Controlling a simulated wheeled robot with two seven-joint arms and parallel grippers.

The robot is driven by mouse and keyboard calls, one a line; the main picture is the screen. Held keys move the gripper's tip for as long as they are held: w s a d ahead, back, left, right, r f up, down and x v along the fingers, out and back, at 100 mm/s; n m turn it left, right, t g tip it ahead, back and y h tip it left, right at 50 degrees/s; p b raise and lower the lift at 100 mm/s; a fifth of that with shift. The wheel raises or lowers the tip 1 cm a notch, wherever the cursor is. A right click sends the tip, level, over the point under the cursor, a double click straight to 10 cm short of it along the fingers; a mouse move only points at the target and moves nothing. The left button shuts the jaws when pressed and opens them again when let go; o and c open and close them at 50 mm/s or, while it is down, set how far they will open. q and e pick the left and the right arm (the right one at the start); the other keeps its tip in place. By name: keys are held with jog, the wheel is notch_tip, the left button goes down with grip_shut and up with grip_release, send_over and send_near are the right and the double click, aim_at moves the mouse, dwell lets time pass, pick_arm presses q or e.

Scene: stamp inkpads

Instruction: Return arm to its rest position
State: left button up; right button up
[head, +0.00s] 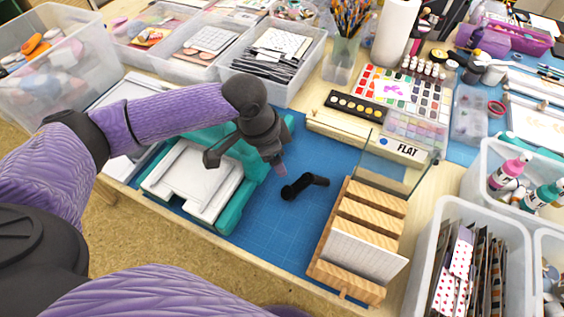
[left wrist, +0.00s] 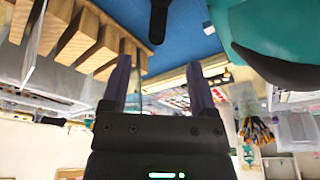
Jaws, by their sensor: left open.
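My left gripper (head: 279,168) hangs over the blue mat (head: 262,205), its purple arm coming in from the left. In the left wrist view its two fingers (left wrist: 159,82) stand apart with nothing between them. A black angled tool (head: 305,186) lies on the mat just right of and below the gripper in the head view; it also shows at the top of the left wrist view (left wrist: 158,20). The teal stamping frame with a white plate (head: 190,178) lies left of the gripper, partly hidden by my arm. My right gripper is out of view.
A wooden rack (head: 362,222) with upright blocks stands right of the black tool. A clear panel (head: 390,165) and a "FLAT" sign (head: 402,149) are behind it. Clear bins (head: 275,60) line the back; a bin of cards (head: 470,260) is at right. The mat's front is bare.

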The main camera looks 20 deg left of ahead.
pick_arm(q)
jog(key=shift+v, duration=1.2)
jog(key=s+d+f+t+h, duration=0.15)
jog(key=s+d+f, duration=0.25)
jog(key=s+d, duration=0.5)
jog(key=s+a+f+n+y, duration=0.2)
jog(key=s+a+n+y, duration=0.1)
jog(key=s+a+n, duration=0.4)
jog(key=s+f+g, duration=0.1)
jog(key=s+f, duration=0.1)
jog(key=f, duration=0.7)
jog(key=s+f+g, duration=0.1)
jog(key=s+f, duration=0.2)
jog(key=f, duration=0.6)
jog(key=s+a+f, duration=0.3)
jog(key=s+f, duration=0.7)
jog(key=s, duration=0.2)
jog(key=shift+f+g+y, duration=0.35)
jog(key=shift+g, duration=0.1)
